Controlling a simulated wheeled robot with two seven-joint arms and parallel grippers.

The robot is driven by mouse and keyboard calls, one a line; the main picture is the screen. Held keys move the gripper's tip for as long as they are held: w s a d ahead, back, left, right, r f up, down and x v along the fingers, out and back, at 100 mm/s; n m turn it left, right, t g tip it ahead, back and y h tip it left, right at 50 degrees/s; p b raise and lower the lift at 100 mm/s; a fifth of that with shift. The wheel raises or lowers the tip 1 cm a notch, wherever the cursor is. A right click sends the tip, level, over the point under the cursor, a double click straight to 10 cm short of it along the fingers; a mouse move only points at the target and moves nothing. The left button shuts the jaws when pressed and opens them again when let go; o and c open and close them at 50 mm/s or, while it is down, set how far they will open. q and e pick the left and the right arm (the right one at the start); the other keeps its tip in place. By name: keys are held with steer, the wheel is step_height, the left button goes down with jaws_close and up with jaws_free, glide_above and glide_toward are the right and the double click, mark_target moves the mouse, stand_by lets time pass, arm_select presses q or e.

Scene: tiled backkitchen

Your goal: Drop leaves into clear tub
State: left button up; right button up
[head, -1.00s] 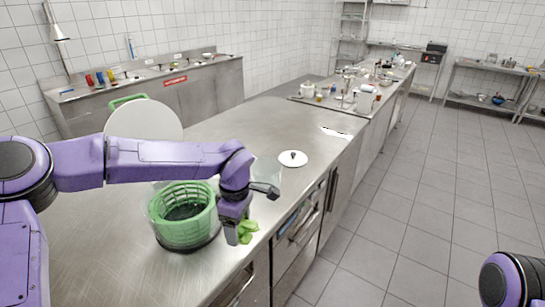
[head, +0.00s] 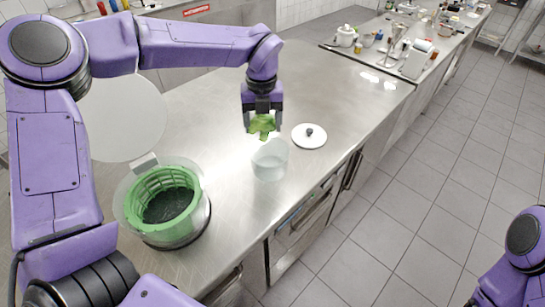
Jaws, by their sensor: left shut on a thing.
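My left gripper (head: 262,112) is shut on green leaves (head: 263,127), which hang below its fingers. The clear tub (head: 270,163) stands upright on the steel counter, just in front of and below the leaves. The leaves show above and behind its rim; I cannot tell if they are over its opening. A green basket (head: 163,190) sits inside a clear bowl (head: 127,207) to the left, with dark contents at its bottom. My right arm shows at the lower right edge, but its gripper is out of view.
A white lid (head: 309,136) with a dark knob lies right of the tub. A large round whitish disc (head: 122,118) stands behind the basket. The steel counter (head: 205,110) is bare between them. Pots and jars stand on the far counter.

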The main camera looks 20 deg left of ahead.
arm_select(q)
step_height(320, 180, down, 4)
steer(key=b, duration=0.2)
steer(key=shift+f+b, duration=0.25)
steer(key=shift+b, duration=0.15)
steer(key=shift+w+f, duration=0.2)
steer(key=shift+f, duration=0.15)
steer(key=shift+s+r, duration=0.1)
steer(key=shift+s, duration=0.1)
steer(key=o, duration=1)
steer(key=shift+r, duration=0.1)
steer(key=shift+o, duration=0.6)
step_height(320, 180, up, 10)
steer(key=shift+r+b, duration=0.1)
steer(key=shift+b, duration=0.95)
steer(key=shift+r, duration=0.1)
